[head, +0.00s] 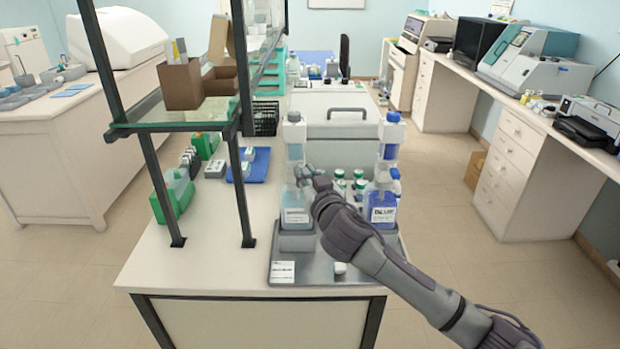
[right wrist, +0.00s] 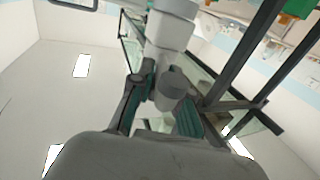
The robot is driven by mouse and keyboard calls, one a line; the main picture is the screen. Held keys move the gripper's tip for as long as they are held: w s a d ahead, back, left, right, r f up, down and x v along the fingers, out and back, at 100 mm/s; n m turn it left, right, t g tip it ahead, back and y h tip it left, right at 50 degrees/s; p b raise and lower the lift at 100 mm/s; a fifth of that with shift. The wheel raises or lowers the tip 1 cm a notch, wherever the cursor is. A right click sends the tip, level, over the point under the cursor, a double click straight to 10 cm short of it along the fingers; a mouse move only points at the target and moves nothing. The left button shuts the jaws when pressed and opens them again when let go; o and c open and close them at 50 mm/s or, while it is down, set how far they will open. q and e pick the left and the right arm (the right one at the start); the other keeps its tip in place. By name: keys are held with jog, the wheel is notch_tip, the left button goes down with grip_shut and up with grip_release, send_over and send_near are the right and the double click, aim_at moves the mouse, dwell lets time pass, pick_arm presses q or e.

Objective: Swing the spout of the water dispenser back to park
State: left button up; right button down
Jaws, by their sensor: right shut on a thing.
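The water dispenser (head: 295,205) is a clear bottle with a white top, standing on the left of the grey tray (head: 352,268) in the head view. My right gripper (head: 306,176) is at its upper front right side. In the right wrist view the gripper (right wrist: 165,100) is shut on a grey-white part, which I take to be the spout (right wrist: 173,84). The white upper body of the dispenser (right wrist: 170,32) rises behind it. The spout's exact direction is hidden by the fingers in the head view. My left gripper is not in view.
A second dispenser (head: 383,208) with blue liquid stands to the right on the tray, close to my right arm. Several small green-capped bottles (head: 350,185) sit between the two. A shelf frame (head: 238,190) stands at the left. A small white item (head: 340,268) lies at the tray front.

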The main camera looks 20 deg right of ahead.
jog(key=shift+w+a+m+g+h+b, duration=0.15)
jog(key=shift+a+m+h+b, duration=0.25)
jog(key=shift+m+h+b, duration=0.55)
jog(key=shift+s+a+m+g+h+b, duration=0.1)
jog(key=shift+a+m+h+b, duration=0.35)
jog(key=shift+h+b, duration=0.55)
jog(key=shift+w+a+m+g+h+b, duration=0.15)
jog(key=shift+a+m+h+b, duration=0.4)
jog(key=shift+h, duration=0.7)
jog(key=shift+s+d, duration=0.1)
jog(key=shift+d, duration=0.05)
jog(key=c, duration=1.1)
grip_release()
jog(key=v, duration=1.2)
